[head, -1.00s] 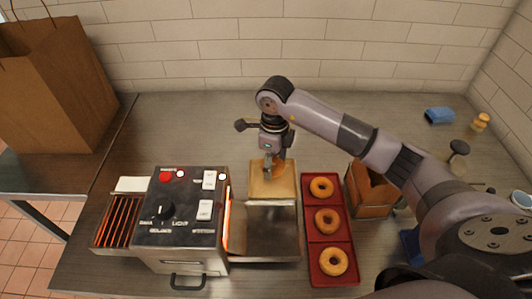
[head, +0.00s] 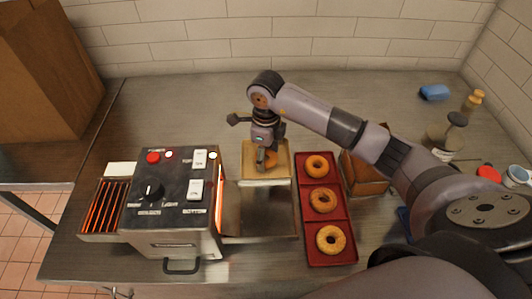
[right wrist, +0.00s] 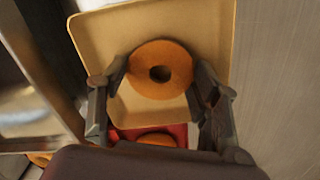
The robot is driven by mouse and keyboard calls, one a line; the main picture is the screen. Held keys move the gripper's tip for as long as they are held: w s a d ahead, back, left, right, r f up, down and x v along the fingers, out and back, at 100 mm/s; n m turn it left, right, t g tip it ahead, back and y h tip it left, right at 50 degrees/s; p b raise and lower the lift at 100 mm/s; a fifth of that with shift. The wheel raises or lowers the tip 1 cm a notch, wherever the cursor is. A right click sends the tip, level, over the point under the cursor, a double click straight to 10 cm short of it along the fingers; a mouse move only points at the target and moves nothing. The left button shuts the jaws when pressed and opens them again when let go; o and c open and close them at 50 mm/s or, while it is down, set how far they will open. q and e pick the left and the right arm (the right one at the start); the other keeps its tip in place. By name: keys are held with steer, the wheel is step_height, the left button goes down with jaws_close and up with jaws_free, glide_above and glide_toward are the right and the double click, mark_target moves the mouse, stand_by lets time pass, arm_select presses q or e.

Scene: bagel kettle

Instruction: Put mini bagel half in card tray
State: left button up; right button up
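My right gripper (right wrist: 160,80) has a finger against each side of the ring. In the head view my right gripper (head: 266,160) points down into the card tray and partly hides the bagel half (head: 271,155). Whether the ring rests on the tray floor is unclear. My left gripper is out of view.
A red tray (head: 347,255) with three bagels stands right of the chute (head: 260,212). The conveyor toaster (head: 180,200), glowing inside, is on the left. A wooden box (head: 365,178), jars and a blue sponge (head: 434,92) are to the right.

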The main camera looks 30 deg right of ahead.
steer(key=o, duration=0.5)
steer(key=shift+o, duration=0.4)
steer(key=o, duration=0.4)
steer(key=shift+r, duration=0.1)
step_height(320, 180, up, 7)
steer(key=p, duration=0.4)
stand_by(0.7)
